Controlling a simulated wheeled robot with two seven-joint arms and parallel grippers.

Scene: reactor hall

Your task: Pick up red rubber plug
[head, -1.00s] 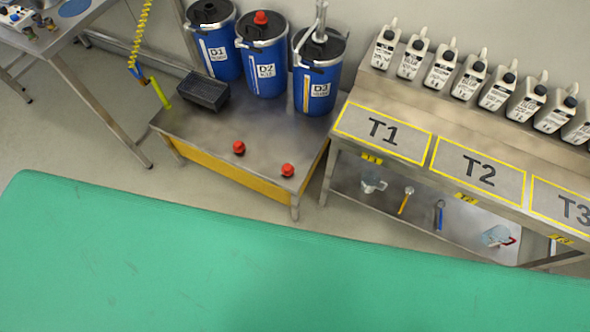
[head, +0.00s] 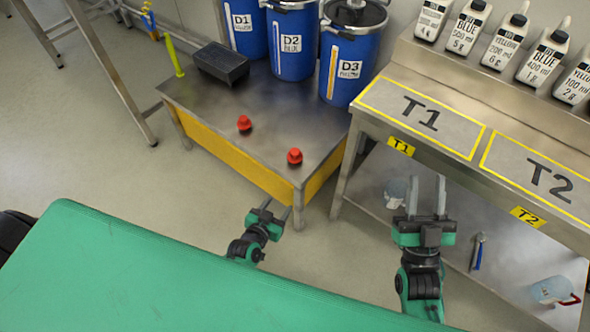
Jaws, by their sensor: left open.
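Two red rubber plugs stand on the low metal table (head: 205,112) in front of the blue drums. One plug (head: 244,123) is further back and left; the other plug (head: 294,156) is nearer the front right corner. My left gripper (head: 276,206) is open and empty, in front of and below the table's front edge, apart from both plugs. My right gripper (head: 427,182) is open and empty, in front of the T1 bench, with its fingers pointing up in the picture.
Blue drums D1 (head: 240,28), D2 (head: 291,45) and D3 (head: 350,60) stand at the table's back, beside a black tray (head: 222,62). The bench (head: 420,112) with marked areas T1 and T2 stands right, bottles behind. The table top around the plugs is clear.

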